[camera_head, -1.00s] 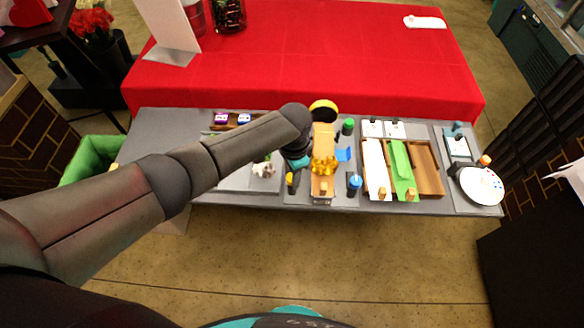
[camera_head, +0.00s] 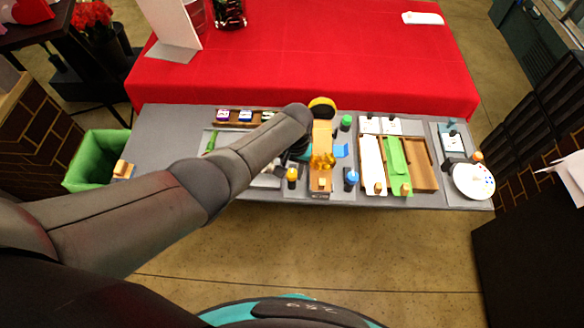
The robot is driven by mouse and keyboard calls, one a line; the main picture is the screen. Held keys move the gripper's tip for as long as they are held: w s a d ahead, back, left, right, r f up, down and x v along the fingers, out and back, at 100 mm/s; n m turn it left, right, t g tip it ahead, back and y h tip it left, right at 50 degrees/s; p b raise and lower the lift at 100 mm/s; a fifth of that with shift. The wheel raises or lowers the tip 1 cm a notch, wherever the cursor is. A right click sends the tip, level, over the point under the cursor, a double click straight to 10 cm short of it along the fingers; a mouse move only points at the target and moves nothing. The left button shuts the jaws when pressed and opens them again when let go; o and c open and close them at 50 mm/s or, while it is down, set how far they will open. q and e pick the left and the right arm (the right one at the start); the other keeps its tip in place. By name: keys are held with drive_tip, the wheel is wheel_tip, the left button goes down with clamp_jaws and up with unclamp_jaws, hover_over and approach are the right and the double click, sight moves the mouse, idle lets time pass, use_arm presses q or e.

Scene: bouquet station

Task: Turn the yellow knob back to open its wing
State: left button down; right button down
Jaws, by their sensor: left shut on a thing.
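The yellow knob (camera_head: 292,173) has a yellow top on a dark body. It stands at the front of the middle station, left of the tan board (camera_head: 322,136) with a golden flower-like piece (camera_head: 322,161) on it. My left gripper (camera_head: 296,160) comes in from the left and is shut at the knob, just behind its top. My own arm and wrist hide most of the fingers and the exact contact. A blue flap (camera_head: 341,151) and a blue-topped knob (camera_head: 351,177) are right of the board. I cannot make out the yellow wing. My right gripper is out of view.
A green-topped piece (camera_head: 346,122) and a round black-and-yellow piece (camera_head: 322,106) stand behind. A wooden tray (camera_head: 424,166) with white and green strips lies to the right, then a white plate (camera_head: 473,182). A green bin (camera_head: 93,158) is at the left.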

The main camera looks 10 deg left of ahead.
sight(293, 173)
use_arm(q)
drive_tip(key=shift+n, duration=0.4)
drive_tip(key=c, duration=0.5)
unclamp_jaws()
drive_tip(key=shift+r+p, duration=0.45)
drive_tip(key=shift+r, duration=0.15)
wheel_tip(293, 173, up, 4)
drive_tip(key=shift+d+p, duration=0.1)
drive_tip(key=shift+p, duration=0.85)
wheel_tip(293, 173, up, 10)
drive_tip(key=shift+d, duration=0.15)
